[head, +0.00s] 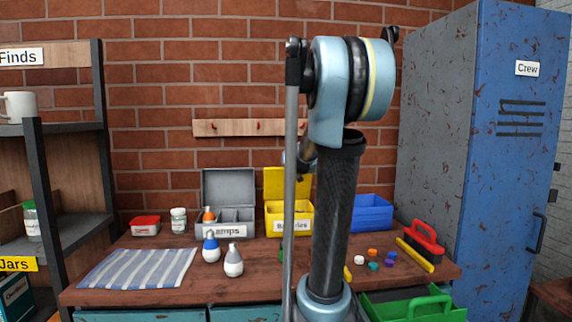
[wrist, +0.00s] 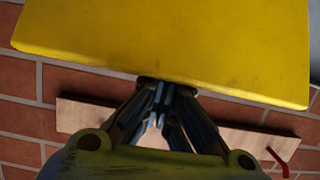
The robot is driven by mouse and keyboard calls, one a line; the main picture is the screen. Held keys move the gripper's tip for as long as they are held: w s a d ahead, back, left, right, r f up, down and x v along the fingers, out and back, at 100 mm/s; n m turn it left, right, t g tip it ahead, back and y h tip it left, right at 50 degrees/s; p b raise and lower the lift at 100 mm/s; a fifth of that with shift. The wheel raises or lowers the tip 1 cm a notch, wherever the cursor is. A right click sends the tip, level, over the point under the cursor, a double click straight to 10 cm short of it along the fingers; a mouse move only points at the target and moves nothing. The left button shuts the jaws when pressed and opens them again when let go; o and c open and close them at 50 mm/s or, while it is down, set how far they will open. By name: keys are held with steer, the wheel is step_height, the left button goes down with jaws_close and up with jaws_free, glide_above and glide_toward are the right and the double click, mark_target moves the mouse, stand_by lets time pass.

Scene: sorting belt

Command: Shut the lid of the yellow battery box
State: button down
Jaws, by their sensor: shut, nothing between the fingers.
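The yellow battery box (head: 271,216) stands on the workbench in the head view, left of my arm, with a "Batteries" label on its front. Its lid (head: 273,184) stands upright at the back, so the box is open. In the wrist view a broad yellow panel, the lid (wrist: 165,40), fills the top. My gripper (wrist: 158,88) is shut and empty, its fingertips at the panel's free edge. I cannot tell whether they touch it. In the head view the fingertips are hidden.
A grey lamps box (head: 228,190) with its lid up stands left of the yellow box, and a blue bin (head: 372,212) right. A hook rack (head: 245,127) hangs on the wall behind.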

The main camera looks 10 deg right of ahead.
steer(key=shift+s+a+f+t, duration=0.1)
steer(key=shift+s+f+t, duration=0.1)
steer(key=shift+s+t, duration=0.5)
steer(key=s+f, duration=1.2)
steer(key=s, duration=0.2)
steer(key=shift+s+a, duration=0.4)
steer(key=shift+a, duration=0.05)
steer(key=shift+s+a+f, duration=0.15)
steer(key=shift+s+f, duration=0.15)
steer(key=shift+f, duration=0.05)
steer(key=s+r, duration=0.4)
steer(key=s, duration=0.5)
steer(key=shift+a+r, duration=0.15)
steer(key=shift+a, duration=0.1)
stand_by(0.4)
steer(key=shift+s, duration=0.2)
